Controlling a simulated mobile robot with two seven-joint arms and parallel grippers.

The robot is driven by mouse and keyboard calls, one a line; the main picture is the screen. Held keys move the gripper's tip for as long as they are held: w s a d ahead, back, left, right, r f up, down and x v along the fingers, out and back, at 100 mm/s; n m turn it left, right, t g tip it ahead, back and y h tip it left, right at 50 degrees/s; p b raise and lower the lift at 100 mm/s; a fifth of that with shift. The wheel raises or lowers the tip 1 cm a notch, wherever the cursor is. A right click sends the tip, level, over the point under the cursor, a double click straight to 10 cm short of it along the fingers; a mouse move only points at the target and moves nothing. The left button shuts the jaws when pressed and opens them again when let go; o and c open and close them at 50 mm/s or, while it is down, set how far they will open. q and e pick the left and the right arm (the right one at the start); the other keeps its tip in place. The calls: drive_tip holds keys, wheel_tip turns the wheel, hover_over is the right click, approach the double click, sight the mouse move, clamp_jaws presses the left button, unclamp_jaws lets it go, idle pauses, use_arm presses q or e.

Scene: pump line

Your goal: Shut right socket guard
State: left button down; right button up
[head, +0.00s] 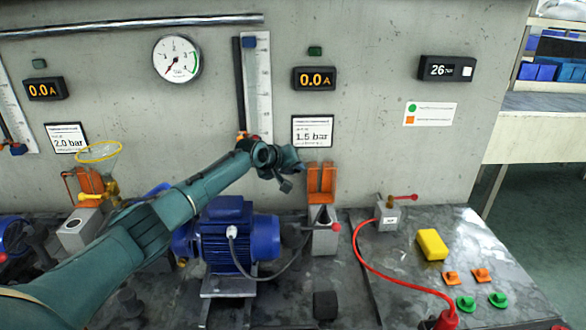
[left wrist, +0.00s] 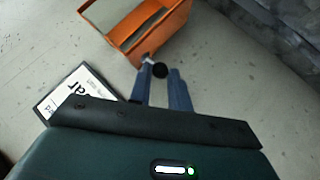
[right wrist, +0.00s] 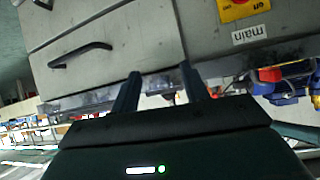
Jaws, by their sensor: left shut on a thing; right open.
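The right socket guard (head: 321,184) is an orange cover standing upright and raised at the back of a grey socket block (head: 323,236). The block's dark opening shows in front of it. My left gripper (head: 301,168) is at the guard's upper left side. My right gripper (right wrist: 158,82) is open and empty, outside the head view.
A blue pump motor (head: 228,240) with a cable stands left of the socket block. A red-handled valve (head: 388,214), a red hose (head: 375,270) and a yellow block (head: 432,244) are to the right. My right gripper faces a grey cabinet (right wrist: 115,45) with handles.

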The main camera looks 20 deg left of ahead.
drive_tip(key=shift+r, duration=0.1)
use_arm(q)
drive_tip(key=shift+s+d+r+m+t+y+p, duration=0.1)
drive_tip(key=shift+s+d+m+t+p, duration=0.2)
drive_tip(key=shift+s+t+p, duration=0.6)
drive_tip(key=shift+s+d+f+m+t+y+p, duration=0.15)
drive_tip(key=shift+s+d+t+p, duration=0.15)
drive_tip(key=shift+p, duration=1.05)
drive_tip(key=shift+s+d+r+m+t+y+p, duration=0.15)
drive_tip(key=shift+s+d+m+t+p, duration=0.15)
drive_tip(key=shift+s+t+p, duration=0.6)
use_arm(e)
drive_tip(key=shift+s+d+r+g+h, duration=0.25)
drive_tip(key=shift+s+d+r+g, duration=0.1)
drive_tip(key=shift+d, duration=0.15)
drive_tip(key=shift+s+d+r+g+h, duration=0.2)
drive_tip(key=shift+d+r+g+h, duration=0.1)
drive_tip(key=shift+d, duration=0.2)
use_arm(q)
drive_tip(key=shift+w+g, duration=0.25)
drive_tip(key=shift+g, duration=0.15)
